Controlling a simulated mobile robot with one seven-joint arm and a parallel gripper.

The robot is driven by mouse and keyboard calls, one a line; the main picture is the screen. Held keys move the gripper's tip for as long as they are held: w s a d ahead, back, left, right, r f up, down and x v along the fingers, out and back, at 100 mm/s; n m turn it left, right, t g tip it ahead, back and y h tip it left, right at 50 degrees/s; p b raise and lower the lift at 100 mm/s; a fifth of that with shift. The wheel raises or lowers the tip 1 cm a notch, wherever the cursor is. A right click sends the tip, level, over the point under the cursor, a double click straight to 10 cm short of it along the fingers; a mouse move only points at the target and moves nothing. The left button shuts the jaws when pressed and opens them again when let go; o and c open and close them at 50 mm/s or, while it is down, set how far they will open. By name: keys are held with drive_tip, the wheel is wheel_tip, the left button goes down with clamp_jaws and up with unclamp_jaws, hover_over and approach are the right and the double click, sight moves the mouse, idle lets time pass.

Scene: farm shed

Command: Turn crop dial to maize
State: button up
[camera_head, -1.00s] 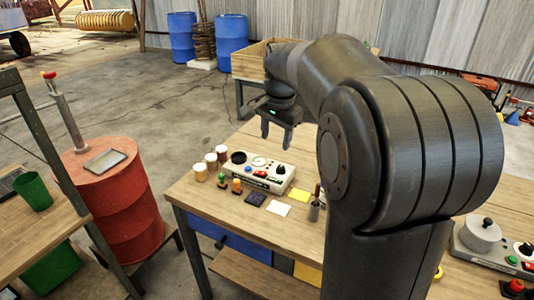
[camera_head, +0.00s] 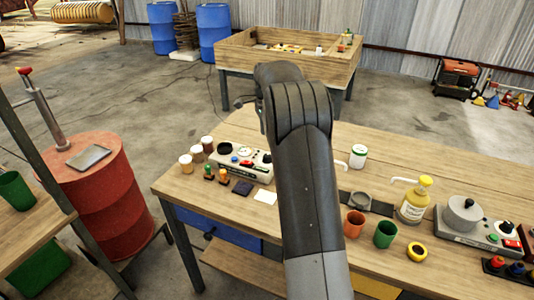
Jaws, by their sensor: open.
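A pale grey control box (camera_head: 232,168) sits on the left part of the wooden table. It has a dark round cup at its left, a white dial face (camera_head: 244,151), red and blue buttons, and a black knob (camera_head: 266,157) at its right end. This knob may be the crop dial; its markings are too small to read. My arm rises through the middle and bends away beyond the box's right end. My gripper's fingers are hidden behind the arm, so I cannot see how they stand to the knob.
Several capped jars (camera_head: 186,162) stand left of the box. Cups, a yellow-topped bottle (camera_head: 415,200) and a second device (camera_head: 480,225) are to the right. A red barrel (camera_head: 110,190) stands left.

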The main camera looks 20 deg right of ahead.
sight(267, 155)
wheel_tip(267, 155, down, 9)
drive_tip(key=shift+r, duration=0.15)
drive_tip(key=shift+c, duration=0.4)
drive_tip(key=c, duration=0.9)
drive_tip(key=shift+n, duration=0.3)
drive_tip(key=n, duration=0.4)
drive_tip(key=shift+n, duration=0.3)
drive_tip(key=n, duration=0.5)
drive_tip(key=shift+n, duration=0.3)
